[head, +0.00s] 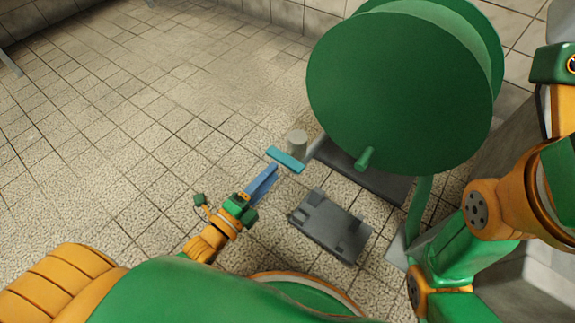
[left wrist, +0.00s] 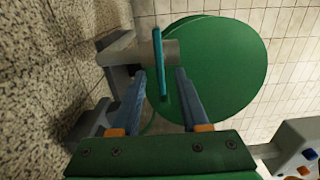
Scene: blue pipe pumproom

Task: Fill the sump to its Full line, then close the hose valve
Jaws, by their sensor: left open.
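A teal lever (head: 286,160) sits at a short grey cylinder (head: 297,142), low beside the large green hose reel (head: 400,90). The lever also shows in the left wrist view (left wrist: 157,62), across the grey cylinder (left wrist: 172,50). My left gripper (head: 270,170) reaches toward the lever with its blue fingers apart. In the left wrist view the lever's lower end shows in the gap between the fingers (left wrist: 160,78). I cannot tell whether either finger touches it. The sump and its Full line are not recognisable in either view. My right gripper is not in view.
Tiled floor (head: 120,140) is open at the left. A tiled wall (head: 275,12) stands behind.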

